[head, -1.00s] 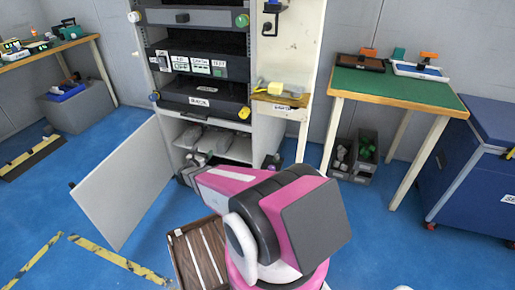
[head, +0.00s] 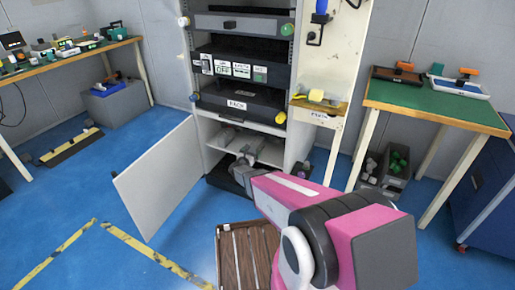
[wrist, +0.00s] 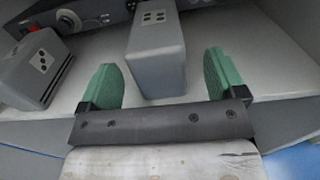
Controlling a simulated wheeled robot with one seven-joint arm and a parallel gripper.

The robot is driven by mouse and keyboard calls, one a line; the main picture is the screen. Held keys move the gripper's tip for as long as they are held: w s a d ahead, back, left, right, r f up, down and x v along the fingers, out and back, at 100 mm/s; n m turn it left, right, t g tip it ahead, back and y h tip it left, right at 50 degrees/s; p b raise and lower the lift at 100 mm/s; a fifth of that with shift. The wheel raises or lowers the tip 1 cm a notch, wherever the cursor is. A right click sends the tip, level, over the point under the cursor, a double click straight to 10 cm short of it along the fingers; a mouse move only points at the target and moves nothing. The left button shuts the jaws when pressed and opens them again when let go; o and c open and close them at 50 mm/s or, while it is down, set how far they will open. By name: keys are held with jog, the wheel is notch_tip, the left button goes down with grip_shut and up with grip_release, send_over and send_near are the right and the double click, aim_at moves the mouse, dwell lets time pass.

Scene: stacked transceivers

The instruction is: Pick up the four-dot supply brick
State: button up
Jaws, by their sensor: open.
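The four-dot supply brick (wrist: 157,62) is a grey block with a dotted patch on its upper face, standing on a pale shelf (wrist: 190,25) in the wrist view. My gripper (wrist: 161,78) is open, with one green finger on each side of the brick's near end. The fingers look apart from the brick, with a visible gap on both sides. A second grey brick (wrist: 38,72), with fewer dots, stands to the left of the left finger. In the head view, my arm reaches into the low open compartment of the cabinet (head: 285,139); the brick is not clear there.
A dark part with knobs (wrist: 85,18) lies behind the left brick, near a red piece (wrist: 36,28). In the head view, the open cabinet door (head: 158,185) stands left of my arm. A wooden slatted crate (head: 240,255) is on the floor below, and a green-topped table (head: 435,105) stands right.

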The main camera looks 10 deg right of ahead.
aim_at(255, 144)
jog(key=x, duration=0.5)
jog(key=shift+w+a+r, duration=0.1)
jog(key=shift+w+r, duration=0.05)
jog(key=shift+r, duration=0.05)
jog(key=shift+c, duration=0.3)
jog(key=c, duration=1.2)
jog(key=shift+c, duration=0.2)
jog(key=shift+r, duration=0.2)
jog(key=shift+r, duration=0.35)
jog(key=r, duration=0.2)
jog(key=s+a+r, duration=0.1)
jog(key=r, duration=0.1)
jog(key=shift+a, duration=0.1)
jog(key=s+a+r, duration=0.1)
jog(key=a+r, duration=0.1)
jog(key=a, duration=0.1)
jog(key=s+a+r, duration=0.2)
jog(key=a, duration=0.1)
jog(key=s+a+r, duration=0.1)
jog(key=a+r, duration=0.1)
jog(key=a, duration=0.1)
jog(key=shift+s+a, duration=0.15)
jog(key=shift+s, duration=0.05)
